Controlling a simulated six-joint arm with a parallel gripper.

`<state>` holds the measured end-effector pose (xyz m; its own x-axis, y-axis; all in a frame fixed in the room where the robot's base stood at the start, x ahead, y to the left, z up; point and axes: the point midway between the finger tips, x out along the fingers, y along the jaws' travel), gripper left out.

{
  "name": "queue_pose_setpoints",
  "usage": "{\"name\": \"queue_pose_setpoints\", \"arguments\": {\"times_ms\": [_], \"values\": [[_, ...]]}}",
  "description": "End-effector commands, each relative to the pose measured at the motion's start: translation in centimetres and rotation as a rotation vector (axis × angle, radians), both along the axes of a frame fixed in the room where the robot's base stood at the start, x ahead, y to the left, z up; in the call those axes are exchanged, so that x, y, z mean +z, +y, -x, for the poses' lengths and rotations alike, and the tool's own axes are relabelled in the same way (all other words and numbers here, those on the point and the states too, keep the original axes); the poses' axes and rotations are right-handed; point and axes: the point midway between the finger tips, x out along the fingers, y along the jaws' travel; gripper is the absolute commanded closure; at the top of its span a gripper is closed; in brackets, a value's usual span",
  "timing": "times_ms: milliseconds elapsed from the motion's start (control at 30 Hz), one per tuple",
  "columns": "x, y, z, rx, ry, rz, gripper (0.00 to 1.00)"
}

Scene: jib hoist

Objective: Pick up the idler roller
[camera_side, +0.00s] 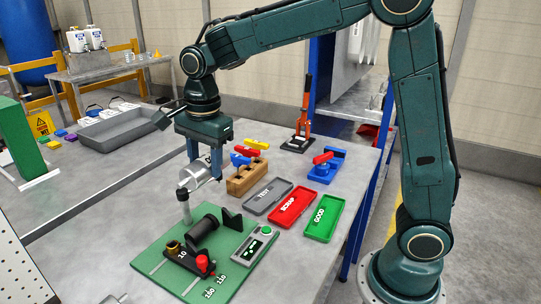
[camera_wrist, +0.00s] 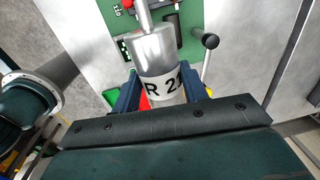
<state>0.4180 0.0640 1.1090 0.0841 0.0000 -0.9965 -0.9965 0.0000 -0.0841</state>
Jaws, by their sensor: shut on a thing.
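The idler roller (camera_side: 195,175) is a silver cylinder with a white label band; in the wrist view the roller (camera_wrist: 153,50) shows the letters "R 2", the rest of the label hidden. My gripper (camera_side: 207,160) has its blue fingers shut on the roller's sides, also seen in the wrist view (camera_wrist: 160,88). The roller is tilted in the side view, above the back of the green fixture plate (camera_side: 160,262). A thin grey post (camera_side: 186,208) stands just below it; I cannot tell whether they touch.
The plate carries a black cylinder (camera_side: 203,230), a red knob (camera_side: 202,263) and a meter (camera_side: 256,242). A grey bin (camera_side: 112,128) stands behind left.

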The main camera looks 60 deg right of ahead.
Motion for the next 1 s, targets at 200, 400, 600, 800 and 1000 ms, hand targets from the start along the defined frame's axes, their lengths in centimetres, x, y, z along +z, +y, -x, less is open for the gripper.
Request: {"name": "queue_pose_setpoints", "arguments": {"times_ms": [200,400,600,800,1000], "values": [[1.6,0.0,0.0,0.0,-0.002,0.0,0.98],[1.8,0.0,0.0,0.0,-0.002,0.0,0.98],[1.8,0.0,0.0,0.0,-0.002,0.0,0.98],[1.8,0.0,0.0,0.0,-0.002,0.0,0.66],[1.7,0.0,0.0,0.0,-0.001,0.0,0.93]]}}
